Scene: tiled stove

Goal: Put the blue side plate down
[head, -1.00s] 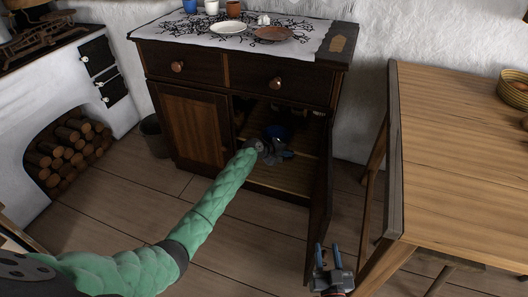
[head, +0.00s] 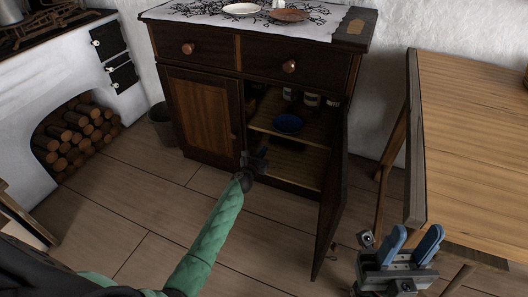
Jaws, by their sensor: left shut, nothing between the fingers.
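The blue side plate (head: 288,124) lies on the shelf inside the open right half of the dark wooden cupboard (head: 209,109). Nothing holds it. My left gripper (head: 256,160) is shut and empty, outside the cupboard, in front of and below the plate and apart from it. My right gripper (head: 416,234) is open and empty at the lower right, beside the table. Its two blue fingers stand apart.
The cupboard's open door (head: 332,205) stands out toward me, to the right of my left gripper. Small jars (head: 311,100) stand behind the plate. A wooden table (head: 475,150) is at right. A white plate (head: 241,8) and a brown plate (head: 290,15) sit on top.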

